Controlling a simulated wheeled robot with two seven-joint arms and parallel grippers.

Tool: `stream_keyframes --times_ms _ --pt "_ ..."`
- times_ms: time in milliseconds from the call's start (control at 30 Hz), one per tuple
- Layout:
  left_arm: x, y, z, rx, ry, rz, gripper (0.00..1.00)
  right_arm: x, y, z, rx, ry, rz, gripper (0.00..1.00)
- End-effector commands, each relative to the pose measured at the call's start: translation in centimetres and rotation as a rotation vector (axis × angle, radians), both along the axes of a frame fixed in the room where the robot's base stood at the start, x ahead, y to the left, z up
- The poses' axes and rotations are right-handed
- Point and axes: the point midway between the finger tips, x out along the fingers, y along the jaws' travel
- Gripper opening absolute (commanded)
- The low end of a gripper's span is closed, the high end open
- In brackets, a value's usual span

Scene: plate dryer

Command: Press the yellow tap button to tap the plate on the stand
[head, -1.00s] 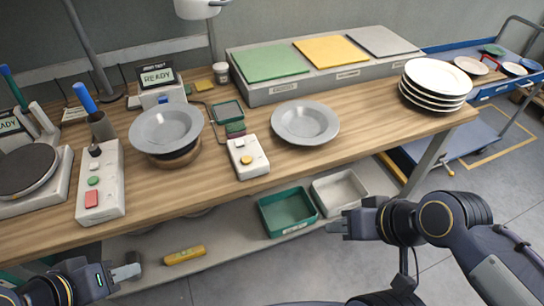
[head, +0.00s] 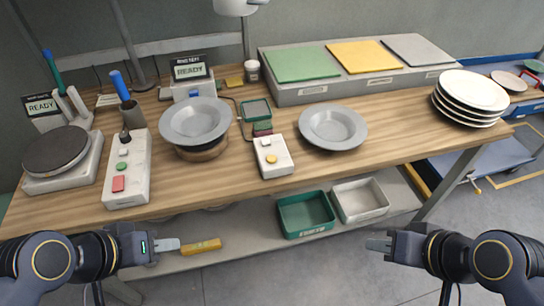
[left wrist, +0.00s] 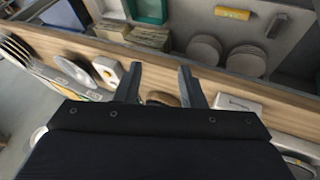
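A white box (head: 273,168) with a yellow button (head: 271,158) on top sits near the middle of the wooden table. A grey plate (head: 195,119) rests on a round brown stand (head: 203,152) to the left of the box. My left gripper (head: 172,244) is low in front of the table, below its front edge and apart from the button. Its fingers stand apart and empty in the left wrist view (left wrist: 160,82). My right gripper (head: 376,244) is also low in front of the table, to the right; its finger gap cannot be made out.
Another grey plate (head: 333,124) lies right of the box. A switch box (head: 127,172) with green and red buttons and a hot plate (head: 58,152) are at left. White plates (head: 470,92) are stacked at right. A green bin (head: 306,213) stands on the lower shelf.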

Motion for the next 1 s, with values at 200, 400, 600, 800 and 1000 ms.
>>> stream_keyframes --times_ms 200,400,600,800,1000 --pt "0.00 0.00 0.00 0.000 0.000 0.000 0.36 0.00 0.00 0.00 0.000 0.000 0.000 0.30" --pt "0.00 0.00 0.00 0.000 0.000 0.000 0.36 0.00 0.00 0.00 0.000 0.000 0.000 0.30" --pt "0.00 0.00 0.00 0.000 0.000 0.000 0.10 0.00 0.00 0.00 0.000 0.000 0.000 0.30" --pt "0.00 0.00 0.00 0.000 0.000 0.000 0.00 0.00 0.00 0.00 0.000 0.000 0.000 0.30" --pt "0.00 0.00 0.00 0.000 0.000 0.000 0.00 0.00 0.00 0.00 0.000 0.000 0.000 0.30"
